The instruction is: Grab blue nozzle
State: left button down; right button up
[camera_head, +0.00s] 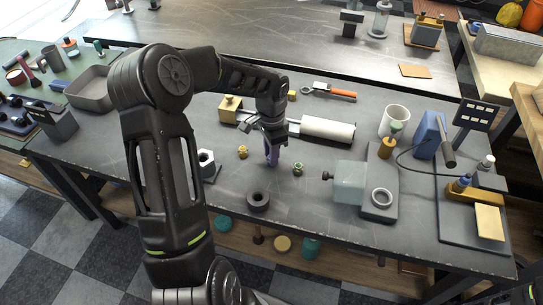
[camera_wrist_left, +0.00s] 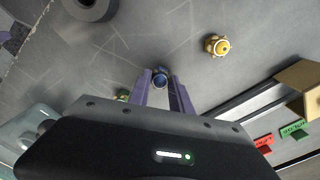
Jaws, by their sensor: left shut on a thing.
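My left gripper (camera_head: 271,155) points down at the middle of the grey table, its purple fingers close to the tabletop. In the left wrist view the fingers of my left gripper (camera_wrist_left: 163,88) are closed on the small blue nozzle (camera_wrist_left: 160,76), whose round end shows between the tips. In the head view the blue nozzle is hidden or too small to make out at the fingers. My right gripper is not in view.
A brass nozzle (camera_head: 243,152) stands left of the gripper and a green nozzle (camera_head: 298,168) to its right. A dark ring (camera_head: 258,201) lies in front. A white cylinder (camera_head: 327,129) lies behind, and a pale block machine (camera_head: 349,183) stands to the right.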

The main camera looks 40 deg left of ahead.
pick_arm(q)
notch_tip(320, 180, up, 9)
jog(key=shift+r, duration=0.15)
dwell(0.7)
